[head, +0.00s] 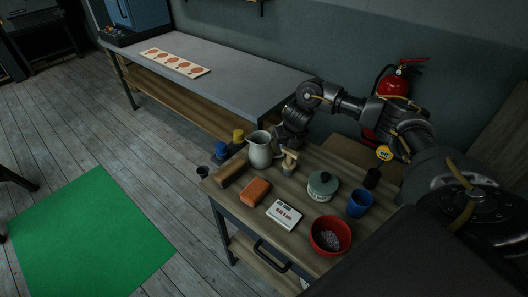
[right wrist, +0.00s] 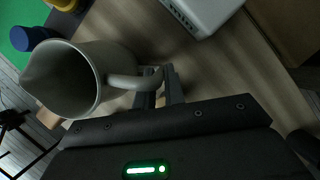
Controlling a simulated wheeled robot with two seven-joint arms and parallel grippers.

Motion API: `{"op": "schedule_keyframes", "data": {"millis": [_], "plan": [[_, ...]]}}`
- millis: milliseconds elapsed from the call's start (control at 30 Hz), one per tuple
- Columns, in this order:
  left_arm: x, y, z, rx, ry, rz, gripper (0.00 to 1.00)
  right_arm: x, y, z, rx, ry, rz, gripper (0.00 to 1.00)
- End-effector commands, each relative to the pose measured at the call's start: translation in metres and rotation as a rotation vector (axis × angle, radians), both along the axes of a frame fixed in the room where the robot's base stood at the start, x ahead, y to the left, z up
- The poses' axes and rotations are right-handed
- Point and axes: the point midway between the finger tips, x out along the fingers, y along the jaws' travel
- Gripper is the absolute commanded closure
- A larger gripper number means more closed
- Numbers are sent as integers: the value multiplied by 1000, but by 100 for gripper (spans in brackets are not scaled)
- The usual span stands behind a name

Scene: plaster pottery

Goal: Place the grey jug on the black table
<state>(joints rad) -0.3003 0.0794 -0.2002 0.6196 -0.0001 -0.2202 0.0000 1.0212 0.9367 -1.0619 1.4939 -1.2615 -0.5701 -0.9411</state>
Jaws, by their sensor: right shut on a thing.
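The grey jug (head: 260,152) is at the far left part of the wood-topped worktable in the head view, upright. I cannot tell whether its base touches the wood. My right gripper (head: 281,143) reaches in from the right behind it. In the right wrist view the jug (right wrist: 84,62) lies left of my fingers, and my right gripper (right wrist: 160,76) is shut on its handle (right wrist: 124,82). A dark table (head: 36,20) stands at the top left corner of the head view; I cannot tell whether it is the black table. My left gripper is not in view.
Around the jug are a brown block (head: 230,172), an orange sponge (head: 255,191), a wooden-handled brush (head: 289,163), a lidded pot (head: 322,186), a white scale (head: 284,213), a blue cup (head: 359,204) and a red bowl (head: 330,236). A long grey bench (head: 235,83) has free room.

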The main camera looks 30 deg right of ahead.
Motion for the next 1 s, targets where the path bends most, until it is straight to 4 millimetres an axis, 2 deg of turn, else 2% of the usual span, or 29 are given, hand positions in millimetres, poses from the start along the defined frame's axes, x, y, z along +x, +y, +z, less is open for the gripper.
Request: {"op": "schedule_keyframes", "data": {"millis": [633, 867, 1000], "plan": [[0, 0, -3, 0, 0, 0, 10, 1, 0, 6, 1, -5, -1, 100], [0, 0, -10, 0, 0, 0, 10, 2, 0, 20, 2, -7, 1, 100], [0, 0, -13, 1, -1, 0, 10, 1, 2, 36, 1, -7, 2, 100]]}}
